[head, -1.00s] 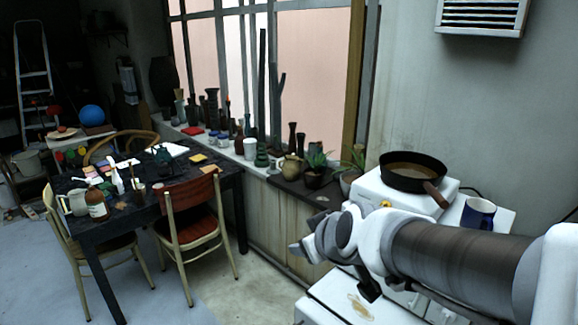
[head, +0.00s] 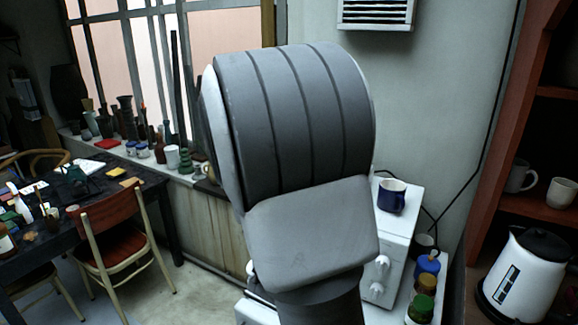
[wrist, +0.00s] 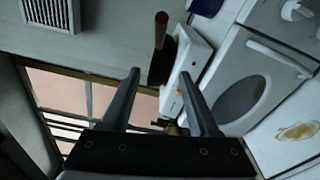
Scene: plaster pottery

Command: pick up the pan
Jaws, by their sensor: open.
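The pan (wrist: 164,63) is dark with a brown handle (wrist: 161,32). In the wrist view it shows nearly edge-on, beyond my fingertips, against the white appliance (wrist: 199,50). My gripper (wrist: 159,74) is open and empty, its two dark fingers spread apart. The pan lies ahead of the gap between them and looks apart from both fingers. In the head view my arm covers the middle, so the pan and my gripper are hidden there.
A blue mug (head: 391,196) stands on the white surface right of my arm. Small jars (head: 424,287) sit below it. A white kettle (head: 532,275) and red shelf (head: 512,130) are at the right. A chair (head: 112,236) and cluttered table are at the left.

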